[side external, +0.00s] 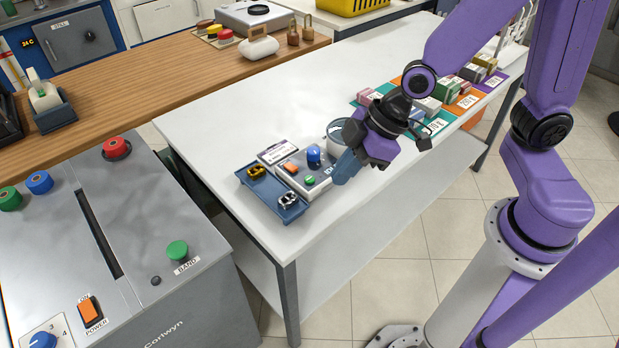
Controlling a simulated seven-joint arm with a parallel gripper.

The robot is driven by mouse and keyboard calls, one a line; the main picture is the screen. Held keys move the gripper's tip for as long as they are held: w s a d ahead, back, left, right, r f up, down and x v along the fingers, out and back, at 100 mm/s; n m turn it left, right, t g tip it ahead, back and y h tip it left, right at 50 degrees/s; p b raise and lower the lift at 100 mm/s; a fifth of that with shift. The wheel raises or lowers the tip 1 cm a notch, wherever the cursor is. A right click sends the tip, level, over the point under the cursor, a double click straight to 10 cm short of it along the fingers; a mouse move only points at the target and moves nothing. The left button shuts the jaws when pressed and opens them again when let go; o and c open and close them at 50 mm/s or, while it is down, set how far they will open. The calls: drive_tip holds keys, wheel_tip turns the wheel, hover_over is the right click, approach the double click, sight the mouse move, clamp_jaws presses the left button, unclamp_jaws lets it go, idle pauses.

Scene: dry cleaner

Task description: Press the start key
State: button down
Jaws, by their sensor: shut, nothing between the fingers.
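A small grey control box (294,183) sits near the front edge of the white table. It carries a green button (309,180), an orange switch (290,168) and a blue knob (313,154). Its labels are too small to read, so I cannot tell for sure which control is the start key. My gripper (343,170) is shut and empty. It is tilted down, just right of the box in the picture. Its fingertips look close to the green button, but I cannot tell their height or whether they touch anything.
A blue tray (270,196) with a yellow and a silver small item lies left of the box. A round grey container (338,129) stands behind my gripper. Coloured mats with small boxes (427,108) lie further right. A large grey machine (190,297) with several buttons stands front left.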

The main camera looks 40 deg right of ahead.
drive_tip(key=w+f+t, duration=0.2)
drive_tip(key=w, duration=0.4)
drive_tip(key=m+t+h, duration=0.1)
drive_tip(key=t+h, duration=0.2)
drive_tip(key=t, duration=0.1)
hover_over(312, 181)
wheel_tip(312, 181, down, 2)
drive_tip(key=shift+f, duration=0.15)
drive_tip(key=shift+f, duration=4.25)
drive_tip(key=shift+f, duration=0.1)
drive_tip(key=shift+f, duration=0.35)
